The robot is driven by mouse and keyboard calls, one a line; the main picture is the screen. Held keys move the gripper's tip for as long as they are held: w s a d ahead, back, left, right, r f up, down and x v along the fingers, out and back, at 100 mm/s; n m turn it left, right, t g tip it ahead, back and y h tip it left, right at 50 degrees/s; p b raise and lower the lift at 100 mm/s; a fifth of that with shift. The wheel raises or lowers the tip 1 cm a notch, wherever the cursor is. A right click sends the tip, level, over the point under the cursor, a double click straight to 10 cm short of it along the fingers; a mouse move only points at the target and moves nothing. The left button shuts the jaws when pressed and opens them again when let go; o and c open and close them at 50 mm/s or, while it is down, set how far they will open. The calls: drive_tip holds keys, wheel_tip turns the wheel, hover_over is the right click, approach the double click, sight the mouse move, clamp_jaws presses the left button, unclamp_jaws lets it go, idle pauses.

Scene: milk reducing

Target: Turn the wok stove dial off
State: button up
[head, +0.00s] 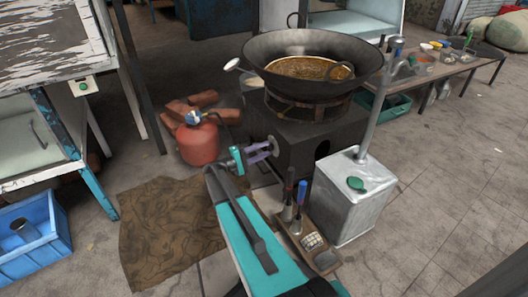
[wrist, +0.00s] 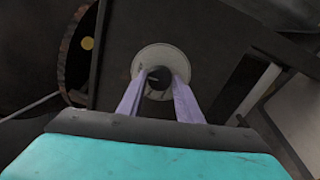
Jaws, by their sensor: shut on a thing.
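The wok (head: 300,62) holds a brown liquid and sits on a burner ring on the dark wok stove (head: 300,150). My gripper (head: 274,146) reaches to the front left side of the stove at the dial. In the wrist view the dial (wrist: 159,78) is a dark knob on a pale round plate (wrist: 161,58). The two purple fingers of my gripper (wrist: 158,84) are on either side of the knob and shut on it. The fingers hide part of the dial, so I cannot read its setting.
A red gas cylinder (head: 198,143) with bricks (head: 203,99) behind it stands left of the stove. A metal canister (head: 352,198) stands to the right, by a wooden tray (head: 290,236) with tools. A brown cloth (head: 165,235) covers the floor at left.

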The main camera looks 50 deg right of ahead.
drive_tip(key=shift+s+f+m, duration=0.1)
drive_tip(key=shift+m, duration=0.5)
drive_tip(key=o, duration=1)
drive_tip(key=shift+o, duration=0.2)
drive_tip(key=shift+w+a, duration=0.3)
drive_tip(key=shift+a, duration=0.15)
drive_tip(key=r+p+v, duration=0.1)
drive_tip(key=p+v, duration=0.3)
drive_tip(key=v, duration=0.8)
drive_tip(key=shift+a+f+p, duration=0.3)
drive_tip(key=shift+a+f, duration=0.1)
drive_tip(key=shift+f, duration=0.15)
drive_tip(key=shift+w, duration=0.1)
